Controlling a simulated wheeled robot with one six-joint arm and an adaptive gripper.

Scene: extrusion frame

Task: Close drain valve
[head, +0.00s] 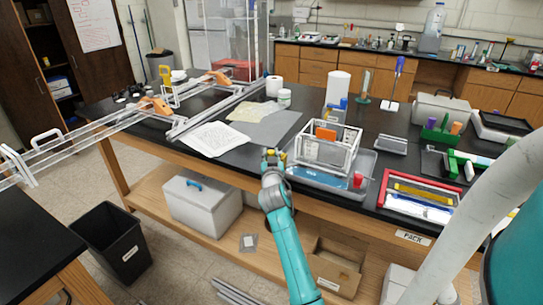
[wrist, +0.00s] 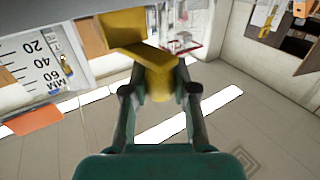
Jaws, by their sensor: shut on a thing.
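The yellow drain valve (wrist: 140,48) shows large in the wrist view. It has a broad flat part at upper left and a rounded part lower down. My gripper (wrist: 159,82) is shut on the rounded part, with one dark finger on each side. In the head view my gripper (head: 271,155) is at the front edge of the bench, just left of a clear tank with a white frame (head: 327,168). Only a small yellow bit shows beside it there. My arm hides part of that area, and I cannot tell the valve's exact turn.
The tank stands in a grey tray (head: 312,178) on the black bench. A red-capped item (head: 358,180) and a red-framed tray (head: 417,197) lie to the right. Papers (head: 214,138) lie to the left. A wooden shelf with a white cooler (head: 203,202) is below.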

